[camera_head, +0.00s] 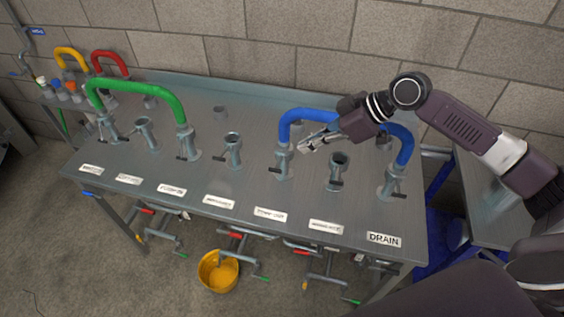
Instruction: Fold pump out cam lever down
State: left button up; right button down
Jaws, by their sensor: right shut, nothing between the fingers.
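The port behind the label that seems to read PUMP OUT (270,214) is a grey upright pipe (284,165) on the steel table. The left end of a blue hose (292,114) sits on top of it. A coupling shows at this joint, but its cam lever is too small, and too near my fingers, for its angle to be clear. My right gripper (305,146) is shut and empty, just right of the coupling, with its fingertips pointing left and down. Whether it touches the lever cannot be told. My left gripper is not in view.
The blue hose's right end (403,150) is on the port behind the DRAIN label (384,240). An open port (337,170) stands between the ends. A green hose (135,86) arches at left. A yellow bucket (217,272) is on the floor. A block wall closes the back.

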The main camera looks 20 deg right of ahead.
jog(key=r, duration=0.1)
jog(key=p, duration=0.4)
send_over(271, 169)
jog(key=s+d, duration=0.2)
jog(key=d, duration=0.1)
jog(key=f, duration=0.6)
jog(key=shift+w+a, duration=0.15)
jog(key=shift+w, duration=0.1)
notch_tip(271, 169, down, 4)
jog(key=shift+r+p, duration=0.2)
jog(key=shift+p, duration=0.25)
jog(key=shift+f, duration=0.45)
